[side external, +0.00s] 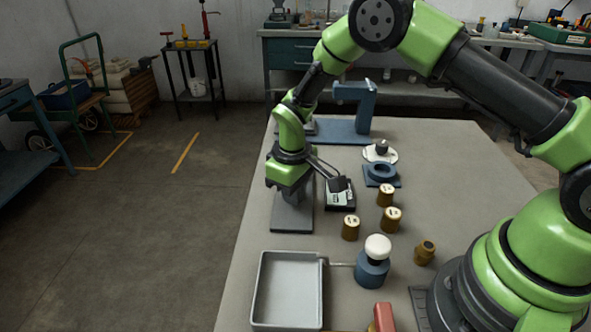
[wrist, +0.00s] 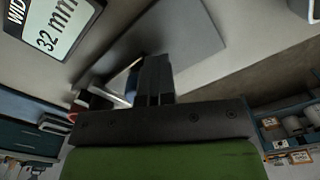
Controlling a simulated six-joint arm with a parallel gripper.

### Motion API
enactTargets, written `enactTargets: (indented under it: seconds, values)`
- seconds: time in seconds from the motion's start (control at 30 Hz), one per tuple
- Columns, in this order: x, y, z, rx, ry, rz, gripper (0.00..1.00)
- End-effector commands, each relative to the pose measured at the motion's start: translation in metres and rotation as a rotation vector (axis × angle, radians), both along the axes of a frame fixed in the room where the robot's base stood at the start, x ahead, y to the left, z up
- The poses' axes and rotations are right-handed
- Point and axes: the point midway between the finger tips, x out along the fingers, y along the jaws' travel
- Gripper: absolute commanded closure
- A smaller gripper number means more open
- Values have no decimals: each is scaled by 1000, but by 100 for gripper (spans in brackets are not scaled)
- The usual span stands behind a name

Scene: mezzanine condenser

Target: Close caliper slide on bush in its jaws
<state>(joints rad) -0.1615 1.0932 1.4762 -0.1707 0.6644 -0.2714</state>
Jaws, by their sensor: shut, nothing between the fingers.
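My gripper (wrist: 155,64) is shut and empty in the wrist view, its dark fingers side by side. In the side external view its green end (side external: 288,172) is low at the table's left side, directly above or against a grey upright form (side external: 291,208) on a flat plate (side external: 292,226). I cannot tell whether they touch. This seems to be the caliper; its slide, jaws and any bush in them are hidden or too small to make out. A display reading 32 mm (wrist: 62,26) shows in the wrist view. Several brass-coloured bushes (side external: 351,228) stand on the table.
A grey tray (side external: 257,292) lies at the table's front left. A white-knobbed blue post (side external: 372,270) stands beside it. A blue ring fixture (side external: 381,174), a white disc (side external: 392,154) and a tall blue bracket (side external: 366,112) stand farther back. The table's right side is largely clear.

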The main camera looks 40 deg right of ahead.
Motion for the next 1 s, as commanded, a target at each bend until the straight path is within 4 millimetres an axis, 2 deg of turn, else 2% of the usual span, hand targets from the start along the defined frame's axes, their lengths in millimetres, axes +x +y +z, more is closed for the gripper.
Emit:
enactTargets:
  seconds: [0.57,1.0]
  values:
    - [-8,8,1,-1,-1,1,100]
    - [-8,8,35,0,-2,1,100]
